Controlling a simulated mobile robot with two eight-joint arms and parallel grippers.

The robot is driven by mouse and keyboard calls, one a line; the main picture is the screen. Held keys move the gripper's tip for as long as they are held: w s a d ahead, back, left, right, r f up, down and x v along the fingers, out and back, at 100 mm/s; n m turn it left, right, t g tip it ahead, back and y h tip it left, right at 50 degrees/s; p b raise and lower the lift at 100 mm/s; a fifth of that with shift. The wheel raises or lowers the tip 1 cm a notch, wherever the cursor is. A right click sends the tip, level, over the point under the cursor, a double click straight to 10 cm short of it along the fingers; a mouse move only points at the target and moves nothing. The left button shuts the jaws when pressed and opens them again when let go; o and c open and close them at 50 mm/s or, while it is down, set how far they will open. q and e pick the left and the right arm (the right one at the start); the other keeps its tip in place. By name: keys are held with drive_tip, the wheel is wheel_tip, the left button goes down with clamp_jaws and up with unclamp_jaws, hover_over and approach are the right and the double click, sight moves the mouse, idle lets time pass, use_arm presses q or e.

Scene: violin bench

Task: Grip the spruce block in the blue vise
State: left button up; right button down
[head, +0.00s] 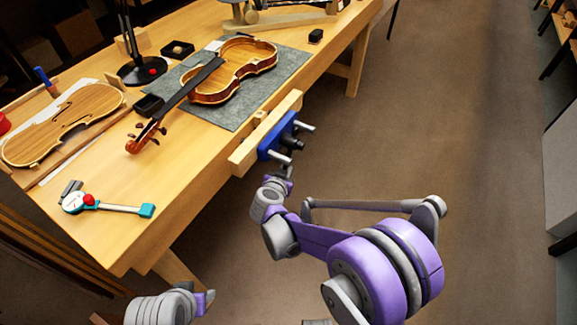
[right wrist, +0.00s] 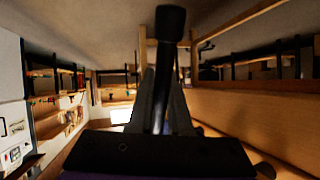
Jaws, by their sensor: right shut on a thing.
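The blue vise (head: 276,136) is on the bench's front edge, with a long pale wooden jaw (head: 243,155), two grey rods and a dark screw. A small pale block (head: 260,117), apparently the spruce block, shows between the jaw and the bench edge. I cannot tell whether both sides touch it. My right gripper (head: 283,179) is just below the vise screw. In the right wrist view its fingers (right wrist: 161,100) are shut on a dark bar with a round knob, the vise handle (right wrist: 170,22). My left gripper (head: 207,299) is low at the left, away from the vise; its fingers are unclear.
A violin (head: 232,72) lies on a grey mat (head: 285,62) behind the vise. A violin plate (head: 62,125), a dial gauge (head: 100,204) and a black lamp base (head: 140,72) are on the bench (head: 185,185). The floor to the right is clear.

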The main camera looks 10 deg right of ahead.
drive_tip(key=shift+s+a+r+g+y, duration=0.1)
drive_tip(key=shift+s+a+g+y, duration=0.15)
drive_tip(key=shift+s+g, duration=0.25)
drive_tip(key=c, duration=0.8)
unclamp_jaws()
drive_tip(key=shift+c, duration=0.2)
drive_tip(key=p+v, duration=0.2)
drive_tip(key=v, duration=0.8)
drive_tip(key=shift+s+r, duration=0.3)
